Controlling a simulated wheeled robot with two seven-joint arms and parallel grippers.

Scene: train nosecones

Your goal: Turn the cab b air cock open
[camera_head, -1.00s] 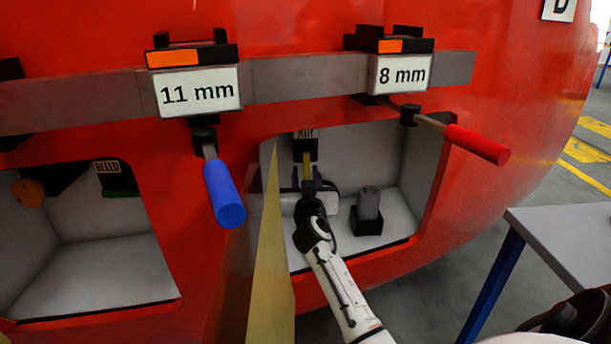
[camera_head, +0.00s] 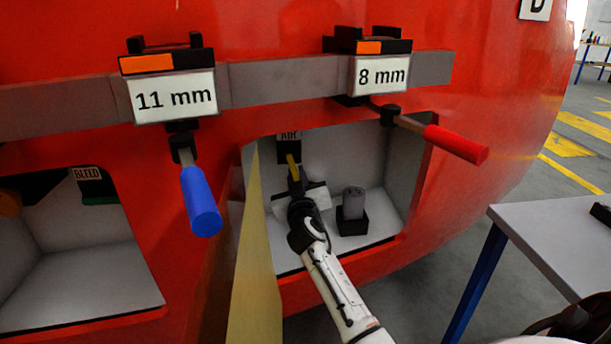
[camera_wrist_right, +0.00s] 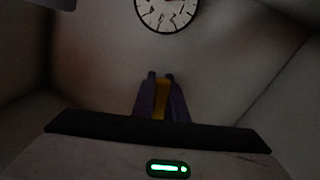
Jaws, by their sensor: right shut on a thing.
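The AIR label (camera_head: 289,136) is on a dark block at the top of the right recess in the red nosecone. Below it the yellow cock handle (camera_head: 293,168) points down, its lower end tilted slightly to the right. My right gripper (camera_head: 296,184) reaches into the recess and is shut on the handle's lower part. In the right wrist view the purple fingers (camera_wrist_right: 162,104) close around the yellow handle (camera_wrist_right: 161,98). The handle's lower tip is hidden by the gripper. My left gripper is not in view.
A tan door panel (camera_head: 250,250) stands open at the recess's left edge. A grey cylinder (camera_head: 353,203) on a black base is right of my gripper. A round gauge (camera_wrist_right: 167,8) shows in the wrist view. A grey table (camera_head: 560,240) stands right.

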